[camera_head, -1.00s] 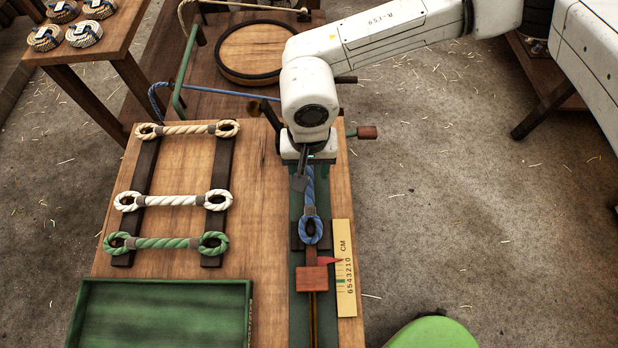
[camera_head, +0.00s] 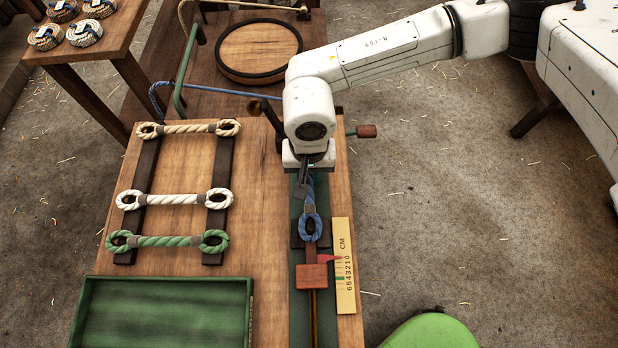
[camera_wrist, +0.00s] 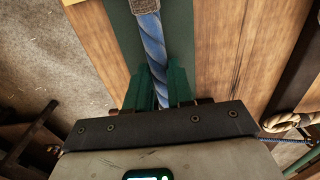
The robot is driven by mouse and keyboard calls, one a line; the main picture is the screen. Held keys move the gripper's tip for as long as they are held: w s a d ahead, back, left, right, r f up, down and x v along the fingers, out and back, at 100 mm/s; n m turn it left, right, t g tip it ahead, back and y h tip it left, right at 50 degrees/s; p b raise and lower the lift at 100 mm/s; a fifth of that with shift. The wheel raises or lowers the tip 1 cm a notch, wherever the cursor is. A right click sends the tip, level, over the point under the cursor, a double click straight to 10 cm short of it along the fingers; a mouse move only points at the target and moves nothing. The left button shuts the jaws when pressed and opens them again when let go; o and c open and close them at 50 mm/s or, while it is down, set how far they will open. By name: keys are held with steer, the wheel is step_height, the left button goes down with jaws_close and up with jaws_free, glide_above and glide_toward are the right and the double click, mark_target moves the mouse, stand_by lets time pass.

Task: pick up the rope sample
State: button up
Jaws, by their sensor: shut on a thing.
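The blue rope sample (camera_head: 311,228) lies lengthwise along the dark green strip of the rig, with an eye loop at its near end. The loop sits around a dark peg or hook above the red-brown block (camera_head: 311,276). My gripper (camera_head: 304,190) is over the rope just behind the loop's binding. In the wrist view, the blue rope (camera_wrist: 152,45) runs between the two green fingers of my gripper (camera_wrist: 160,78), which are shut on it. The far end of the rope is hidden by my arm.
A rack on the left holds cream (camera_head: 188,129), white (camera_head: 175,199) and green (camera_head: 168,241) rope samples. An empty green tray (camera_head: 249,312) stands at the near left. A yellow centimetre scale (camera_head: 344,265) lies right of the strip. A green rounded object (camera_head: 430,335) is at the bottom right.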

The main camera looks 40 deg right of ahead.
jaws_close()
steer(key=shift+r, duration=0.15)
steer(key=shift+r, duration=0.6)
steer(key=s+r, duration=1.4)
steer(key=r, duration=0.3)
steer(key=shift+r+b, duration=0.25)
steer(key=shift+b, duration=0.15)
steer(key=shift+d, duration=0.1)
